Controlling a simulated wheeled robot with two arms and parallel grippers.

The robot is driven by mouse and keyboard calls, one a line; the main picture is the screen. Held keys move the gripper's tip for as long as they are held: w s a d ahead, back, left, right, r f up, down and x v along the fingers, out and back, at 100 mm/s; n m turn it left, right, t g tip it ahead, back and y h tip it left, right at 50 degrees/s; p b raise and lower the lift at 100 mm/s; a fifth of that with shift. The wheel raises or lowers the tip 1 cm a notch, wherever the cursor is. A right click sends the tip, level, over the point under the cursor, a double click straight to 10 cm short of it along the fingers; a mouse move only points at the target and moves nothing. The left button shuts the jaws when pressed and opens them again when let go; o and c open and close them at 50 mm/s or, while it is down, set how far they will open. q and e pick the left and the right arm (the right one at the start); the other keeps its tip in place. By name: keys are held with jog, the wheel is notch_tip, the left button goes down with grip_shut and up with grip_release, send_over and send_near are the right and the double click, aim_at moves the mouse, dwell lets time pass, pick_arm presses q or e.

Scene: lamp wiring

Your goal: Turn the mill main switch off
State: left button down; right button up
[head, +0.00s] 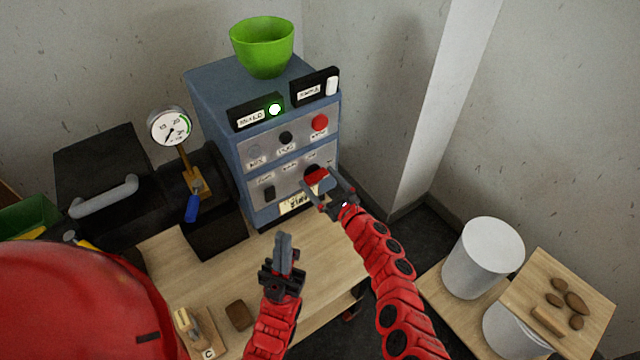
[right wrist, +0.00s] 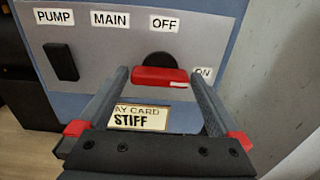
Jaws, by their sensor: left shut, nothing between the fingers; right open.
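The mill main switch (right wrist: 160,78) is a red handle on a black round base on the blue cabinet's lower panel. In the right wrist view the handle lies nearly level, its white-marked end to the right, near the ON label (right wrist: 203,73). The OFF label (right wrist: 164,23) is above it. My right gripper (right wrist: 158,74) is open, with one finger on each side of the handle; I cannot tell whether they touch it. In the head view it partly hides the switch. My left gripper (head: 283,240) is shut and empty above the wooden table.
A black PUMP switch (right wrist: 61,62) is left of the main switch, and a card reading STIFF (right wrist: 140,117) is below. A green bowl (head: 262,45) tops the cabinet (head: 215,88). A gauge (head: 169,127) stands left. White bins (head: 482,257) are at right.

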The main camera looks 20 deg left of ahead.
jog(key=shift+w+a, duration=0.1)
jog(key=shift+a, duration=0.05)
jog(key=c, duration=1.1)
